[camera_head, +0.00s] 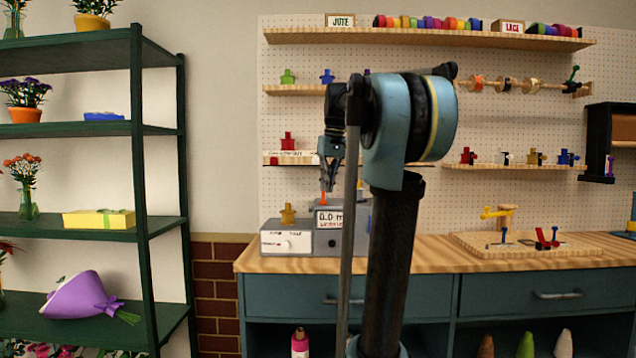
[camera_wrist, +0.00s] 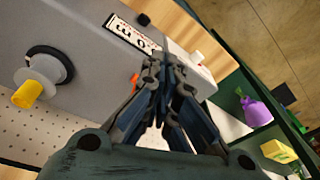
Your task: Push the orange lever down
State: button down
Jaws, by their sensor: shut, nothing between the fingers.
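The orange lever (camera_head: 323,199) stands on top of a grey machine (camera_head: 287,241) at the left end of the workbench. In the wrist view only a small piece of the orange lever (camera_wrist: 134,82) shows beside my fingers; the rest is hidden behind them. My gripper (camera_head: 328,187) points down, with its tips right above or against the lever in the head view. In the wrist view my gripper (camera_wrist: 161,68) has its fingers together, with nothing held. I cannot tell whether the tips touch the lever.
The machine has a display reading 0.0 m (camera_head: 328,218) and a yellow knob-like part (camera_head: 286,214), also in the wrist view (camera_wrist: 27,95). A pegboard with shelves (camera_head: 430,36) rises behind. A wooden board with small levers (camera_head: 520,243) lies right. A green flower rack (camera_head: 140,190) stands left.

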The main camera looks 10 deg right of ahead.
jog(key=w+r+n, duration=0.1)
jog(key=w+r, duration=0.9)
jog(key=w, duration=0.2)
jog(key=shift+d+r+y, duration=0.15)
jog(key=shift+d+y, duration=0.15)
jog(key=shift+d, duration=0.1)
jog(key=x, duration=1)
jog(key=shift+s, duration=0.25)
